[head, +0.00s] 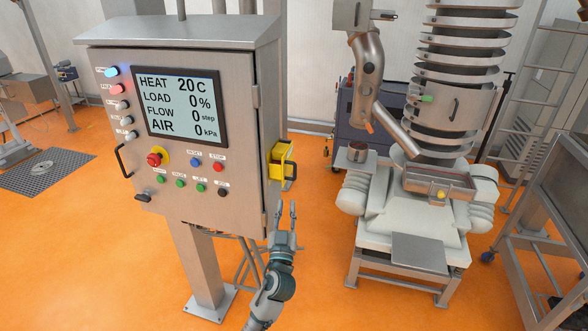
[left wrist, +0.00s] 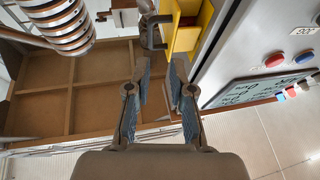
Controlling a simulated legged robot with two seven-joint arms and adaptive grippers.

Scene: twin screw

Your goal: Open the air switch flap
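The air switch (head: 277,166) is a yellow box on the right side wall of the grey control cabinet (head: 240,110). A dark loop handle (head: 294,171) sticks out on its right. In the left wrist view the yellow box (left wrist: 186,38) is at the top, with the handle (left wrist: 150,36) to its left. I cannot tell clearly which part is the flap. My left gripper (head: 286,210) is below the box, fingers pointing up. It is open and empty, and its fingertips (left wrist: 159,70) appear apart from the box and handle. My right gripper is out of view.
The cabinet's front carries a screen (head: 180,106), several buttons and a red emergency stop (head: 154,159). A spiral machine (head: 455,80) on a white base stands to the right. Orange floor (head: 315,270) lies free between the cabinet and the machine.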

